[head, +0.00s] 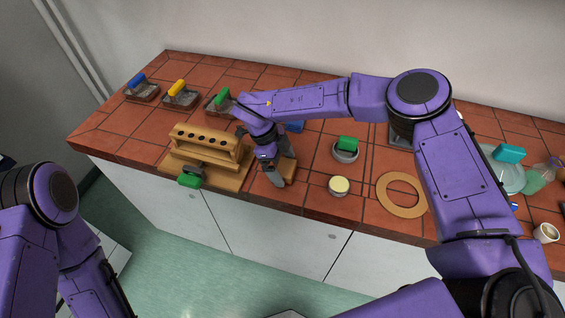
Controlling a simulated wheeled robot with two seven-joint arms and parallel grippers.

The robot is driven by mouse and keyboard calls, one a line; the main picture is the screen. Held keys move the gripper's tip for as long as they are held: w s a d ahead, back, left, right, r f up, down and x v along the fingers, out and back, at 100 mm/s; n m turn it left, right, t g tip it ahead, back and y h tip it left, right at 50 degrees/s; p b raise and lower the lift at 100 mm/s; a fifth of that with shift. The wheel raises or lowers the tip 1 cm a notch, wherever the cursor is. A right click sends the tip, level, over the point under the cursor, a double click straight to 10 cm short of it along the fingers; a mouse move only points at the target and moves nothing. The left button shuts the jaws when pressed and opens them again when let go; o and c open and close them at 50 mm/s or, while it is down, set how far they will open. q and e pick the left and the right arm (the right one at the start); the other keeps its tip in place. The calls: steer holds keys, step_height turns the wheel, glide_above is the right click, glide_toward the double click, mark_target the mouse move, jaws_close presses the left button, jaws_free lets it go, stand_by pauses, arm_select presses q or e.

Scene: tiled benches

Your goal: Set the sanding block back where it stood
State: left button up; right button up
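My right arm reaches in from the right across the bench. Its gripper (272,172) points down at the front part of the bench, just right of the wooden rack. A tan-brown block (289,169), which may be the sanding block, is right beside the fingers and partly hidden by them. I cannot tell whether the fingers grip it or only stand next to it. My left arm shows at the lower left, but its gripper is out of view.
A wooden rack with holes (205,140) stands left of the gripper, a green-handled tool (190,181) at its front. Trays with blue (142,92), yellow (180,98) and green (217,103) pieces line the back left. A grey bowl (345,154), round tin (339,186) and wooden ring (402,194) lie right.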

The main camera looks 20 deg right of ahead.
mark_target(284, 165)
steer(key=shift+f+b, duration=0.3)
steer(key=shift+b, duration=0.2)
steer(key=b+v, duration=0.3)
steer(key=v, duration=0.2)
steer(key=shift+w+r, duration=0.25)
steer(key=shift+r, duration=0.05)
steer(key=v, duration=0.5)
steer(key=shift+r, duration=0.2)
